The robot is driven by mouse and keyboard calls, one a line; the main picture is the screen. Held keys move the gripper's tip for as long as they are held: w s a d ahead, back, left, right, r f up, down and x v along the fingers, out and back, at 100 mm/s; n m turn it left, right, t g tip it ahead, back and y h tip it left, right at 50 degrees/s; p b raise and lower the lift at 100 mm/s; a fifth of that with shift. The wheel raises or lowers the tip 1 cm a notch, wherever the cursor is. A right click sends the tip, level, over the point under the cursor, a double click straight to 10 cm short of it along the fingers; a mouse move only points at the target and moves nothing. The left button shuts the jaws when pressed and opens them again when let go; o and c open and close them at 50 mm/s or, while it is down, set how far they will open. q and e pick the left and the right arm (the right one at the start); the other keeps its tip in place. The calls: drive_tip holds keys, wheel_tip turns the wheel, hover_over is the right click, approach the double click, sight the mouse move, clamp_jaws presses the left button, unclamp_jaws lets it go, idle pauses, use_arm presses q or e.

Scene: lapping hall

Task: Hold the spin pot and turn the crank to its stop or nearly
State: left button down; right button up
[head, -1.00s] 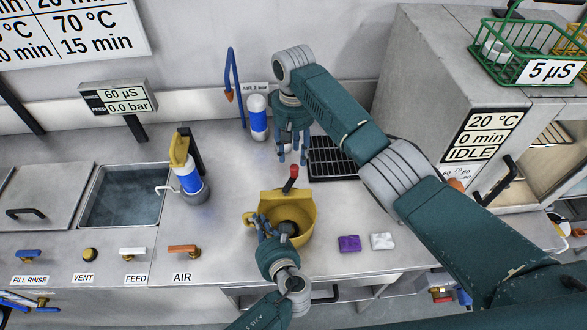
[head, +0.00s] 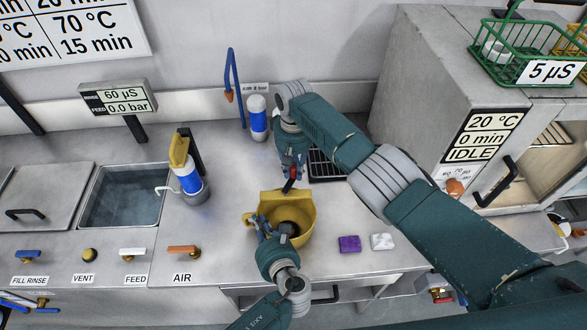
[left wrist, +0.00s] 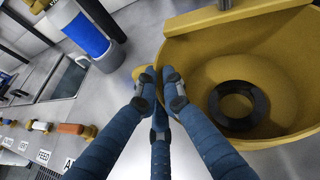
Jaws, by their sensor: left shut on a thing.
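The yellow spin pot (head: 308,218) stands on the steel counter, with a dark ring (left wrist: 238,105) on its inside floor. The crank's red knob (head: 293,174) rises at the pot's back edge on a dark arm, partly hidden by my right gripper. My left gripper (head: 262,230) is at the pot's left side. The left wrist view shows its blue fingers (left wrist: 160,82) together on the pot's handle at the wall, covering most of the handle. My right gripper (head: 292,168) is down at the red knob from behind; whether its fingers are closed is unclear.
A purple block (head: 349,244) and a white block (head: 382,241) lie right of the pot. A black rack (head: 327,166) lies behind, near my right arm. A blue-and-white cylinder (head: 189,180) stands left, beside the water basin (head: 125,195). Counter left of the pot is clear.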

use_arm(q)
drive_tip(key=shift+d, duration=0.1)
use_arm(e)
clamp_jaws()
drive_tip(key=shift+w+a+n, duration=0.15)
drive_tip(key=shift+a+n, duration=0.25)
drive_tip(key=shift+n, duration=0.35)
drive_tip(key=shift+w+a+n, duration=0.1)
drive_tip(key=shift+a+n, duration=0.3)
drive_tip(key=shift+n, duration=0.35)
use_arm(q)
drive_tip(key=shift+r, duration=0.1)
use_arm(e)
drive_tip(key=o, duration=0.9)
unclamp_jaws()
drive_tip(key=shift+c, duration=0.2)
drive_tip(key=shift+d+r, duration=0.1)
wheel_tip(320, 180, up, 12)
